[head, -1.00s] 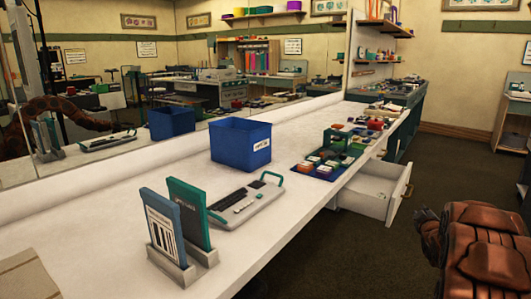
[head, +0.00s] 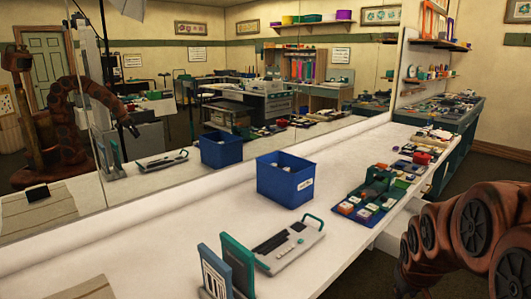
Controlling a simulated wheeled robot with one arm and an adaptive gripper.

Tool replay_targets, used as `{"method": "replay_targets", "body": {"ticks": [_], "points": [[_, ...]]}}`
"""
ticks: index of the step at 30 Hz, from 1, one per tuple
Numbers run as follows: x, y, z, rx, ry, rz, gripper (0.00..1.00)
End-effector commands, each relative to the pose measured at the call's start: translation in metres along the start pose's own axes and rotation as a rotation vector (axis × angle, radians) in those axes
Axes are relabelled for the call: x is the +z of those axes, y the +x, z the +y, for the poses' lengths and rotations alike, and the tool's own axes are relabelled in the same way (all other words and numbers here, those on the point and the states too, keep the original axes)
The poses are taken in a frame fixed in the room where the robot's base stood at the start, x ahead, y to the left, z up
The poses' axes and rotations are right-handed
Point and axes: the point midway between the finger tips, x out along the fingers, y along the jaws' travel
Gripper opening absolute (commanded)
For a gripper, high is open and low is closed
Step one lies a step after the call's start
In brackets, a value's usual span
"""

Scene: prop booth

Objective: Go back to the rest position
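My brown, plated arm (head: 470,228) reaches in from the right edge, over the floor beside the counter. My gripper itself does not show directly there. In the mirror, my reflected arm bends down to a small dark gripper (head: 131,127), too small to tell whether it is open or shut. No held object can be made out.
A long white counter (head: 330,170) runs along the mirror. On it stand a blue bin (head: 287,180), a grey keyboard-like device (head: 288,246), upright panels (head: 238,264) and a blue tray of small items (head: 359,215). An open drawer is mostly hidden by my arm.

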Motion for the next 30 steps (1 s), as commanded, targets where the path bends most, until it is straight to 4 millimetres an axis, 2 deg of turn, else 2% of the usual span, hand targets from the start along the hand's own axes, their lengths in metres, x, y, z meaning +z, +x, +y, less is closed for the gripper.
{"method": "replay_targets", "body": {"ticks": [1,9,15,18,21,30], "points": [[0.007,-0.029,-0.013,-0.024,0.004,-0.032,0.23],[0.093,-0.128,-0.077,-0.145,0.028,-0.275,0.23],[0.157,-0.192,-0.107,-0.203,0.024,-0.443,0.23],[0.179,-0.212,-0.115,-0.217,0.02,-0.501,0.23],[0.192,-0.223,-0.118,-0.224,0.017,-0.535,0.23],[0.198,-0.225,-0.12,-0.227,0.017,-0.549,0.23]]}}
